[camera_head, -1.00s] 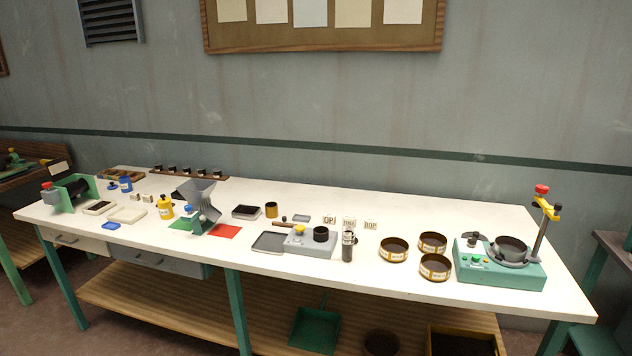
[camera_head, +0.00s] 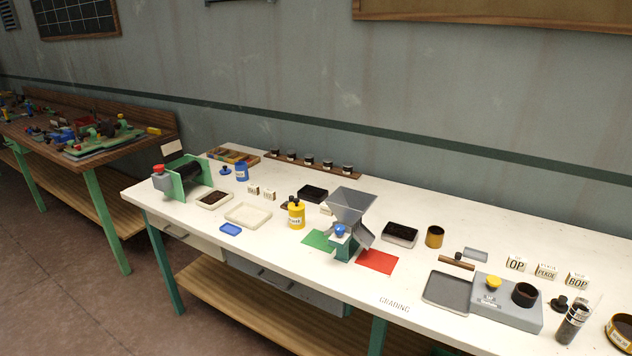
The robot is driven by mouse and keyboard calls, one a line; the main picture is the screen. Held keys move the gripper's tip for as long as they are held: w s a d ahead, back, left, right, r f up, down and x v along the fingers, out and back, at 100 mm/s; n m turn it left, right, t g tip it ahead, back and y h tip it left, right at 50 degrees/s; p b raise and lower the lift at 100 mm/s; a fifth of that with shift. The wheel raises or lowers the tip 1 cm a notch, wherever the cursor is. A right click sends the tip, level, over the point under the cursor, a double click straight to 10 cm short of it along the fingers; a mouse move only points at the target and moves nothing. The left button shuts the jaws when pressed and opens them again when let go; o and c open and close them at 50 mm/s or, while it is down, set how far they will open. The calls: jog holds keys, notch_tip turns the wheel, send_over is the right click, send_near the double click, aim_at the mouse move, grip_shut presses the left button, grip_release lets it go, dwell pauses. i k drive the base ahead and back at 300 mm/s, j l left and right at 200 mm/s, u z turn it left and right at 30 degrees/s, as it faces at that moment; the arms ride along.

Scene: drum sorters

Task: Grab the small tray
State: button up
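Several trays lie on the white bench, and I cannot tell which one the task means. The smallest is a shallow blue tray (camera_head: 230,229) near the front edge at left. A larger empty cream tray (camera_head: 248,214) lies just behind it. A cream tray with dark contents (camera_head: 202,205) sits beside the green drum machine. A black tray (camera_head: 312,193) lies behind the yellow bottle, and another dark-filled tray (camera_head: 400,236) is right of the hopper. A flat grey tray (camera_head: 437,297) lies left of the scale. My gripper is not in view.
A yellow bottle (camera_head: 296,215) and a grey hopper (camera_head: 350,205) stand right of the cream trays. The green drum machine (camera_head: 180,180) stands at the bench's left end. A wooden bench (camera_head: 150,142) with clutter is farther left. Floor is clear at lower left.

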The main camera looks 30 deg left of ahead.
aim_at(317, 195)
jog(key=i+j, duration=0.15)
jog(key=j, duration=0.35)
jog(key=i+j, duration=0.15)
jog(key=j, duration=0.3)
jog(key=i+j, duration=0.2)
jog(key=j, duration=0.3)
jog(key=i+j, duration=0.15)
jog(key=j, duration=0.3)
jog(key=i+j, duration=0.15)
jog(key=j, duration=0.35)
jog(key=i+j, duration=0.15)
jog(key=j, duration=0.3)
jog(key=i+j, duration=0.2)
jog(key=j, duration=0.3)
jog(key=i+j, duration=0.15)
jog(key=j, duration=0.3)
